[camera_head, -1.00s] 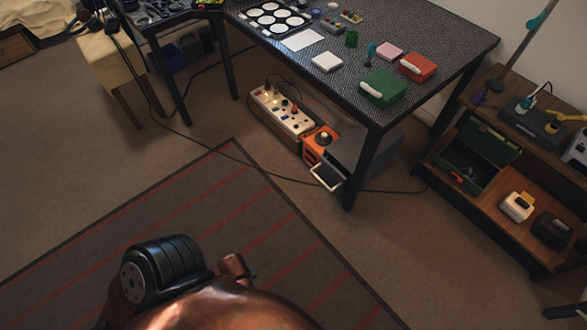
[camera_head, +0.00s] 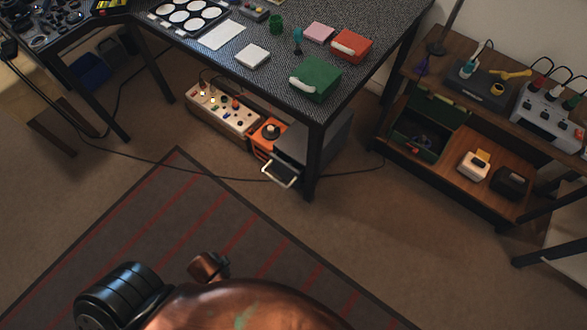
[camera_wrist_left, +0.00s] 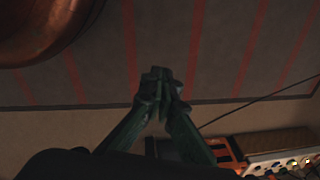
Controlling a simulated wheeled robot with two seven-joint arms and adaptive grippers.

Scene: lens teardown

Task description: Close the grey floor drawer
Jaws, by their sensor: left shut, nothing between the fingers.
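The grey floor drawer unit (camera_head: 318,146) stands on the floor under the workbench in the head view. Its pale handle (camera_head: 281,174) sticks out at the front, toward the rug. How far the drawer is pulled out is hard to tell. My left gripper (camera_wrist_left: 160,78) shows in the left wrist view, its dark green fingers together and empty, over the rug's edge. The drawer is not clearly visible there and may be behind the gripper. My left gripper is outside the head view, and my right gripper is in neither current view.
An orange box (camera_head: 267,133) and a control panel box (camera_head: 222,109) stand left of the drawer unit. A cable (camera_head: 160,163) crosses the floor by the handle. The striped rug (camera_head: 190,220) lies in front; a wooden shelf (camera_head: 470,185) stands right.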

